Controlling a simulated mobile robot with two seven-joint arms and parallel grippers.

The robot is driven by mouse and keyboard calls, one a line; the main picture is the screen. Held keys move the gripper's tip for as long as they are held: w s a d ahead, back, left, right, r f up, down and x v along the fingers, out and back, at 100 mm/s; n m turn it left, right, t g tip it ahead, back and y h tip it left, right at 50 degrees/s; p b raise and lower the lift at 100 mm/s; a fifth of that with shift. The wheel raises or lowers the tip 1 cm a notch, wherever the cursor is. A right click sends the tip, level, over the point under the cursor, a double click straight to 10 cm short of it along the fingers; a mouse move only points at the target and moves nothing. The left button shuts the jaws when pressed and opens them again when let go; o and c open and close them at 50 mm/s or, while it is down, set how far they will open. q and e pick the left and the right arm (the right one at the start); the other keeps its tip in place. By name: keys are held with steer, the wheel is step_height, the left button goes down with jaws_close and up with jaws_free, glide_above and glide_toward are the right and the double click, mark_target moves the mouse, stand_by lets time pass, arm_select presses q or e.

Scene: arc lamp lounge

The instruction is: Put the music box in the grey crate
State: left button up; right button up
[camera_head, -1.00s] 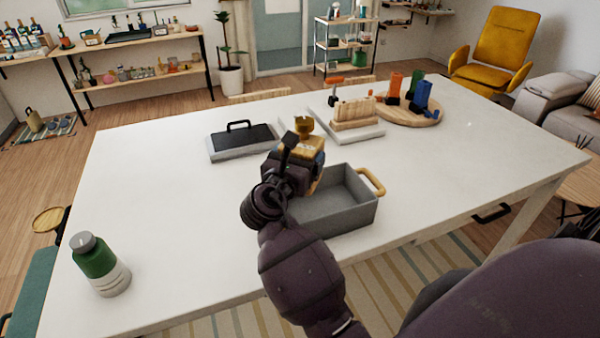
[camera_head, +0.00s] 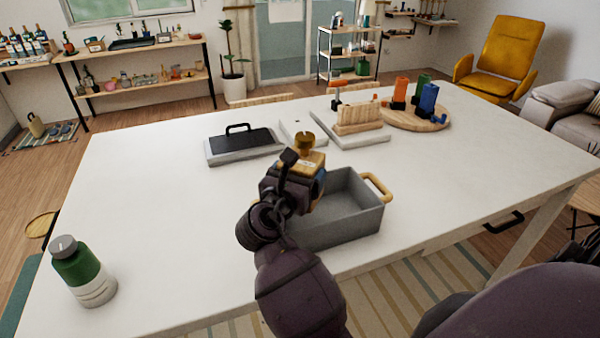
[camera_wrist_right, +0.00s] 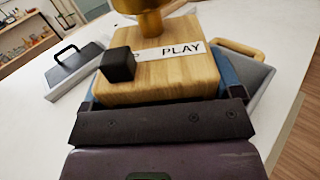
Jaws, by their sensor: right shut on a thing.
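The music box is a wooden block with a brass-coloured top piece, a black knob and a "PLAY" label. It shows large in the right wrist view (camera_wrist_right: 160,78) and partly in the head view (camera_head: 306,160). My right gripper (camera_head: 304,182) is shut on the music box, with a blue finger on each side of it. The grey crate (camera_head: 345,222) stands on the white table and has a wooden handle. In the head view the gripper and music box overlap the crate's left part; how high they are above it is unclear. My left gripper is not in view.
A green and white bottle (camera_head: 83,272) stands at the table's front left. A grey tray with a black lid (camera_head: 243,145) lies behind the gripper. A wooden rack (camera_head: 358,118) and a round board (camera_head: 415,120) with coloured pieces stand farther back.

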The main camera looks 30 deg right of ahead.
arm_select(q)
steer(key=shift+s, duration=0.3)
arm_select(e)
steer(key=shift+f, duration=0.3)
steer(key=shift+f, duration=0.2)
steer(key=o, duration=1)
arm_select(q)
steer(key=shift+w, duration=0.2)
arm_select(e)
steer(key=shift+o, duration=0.2)
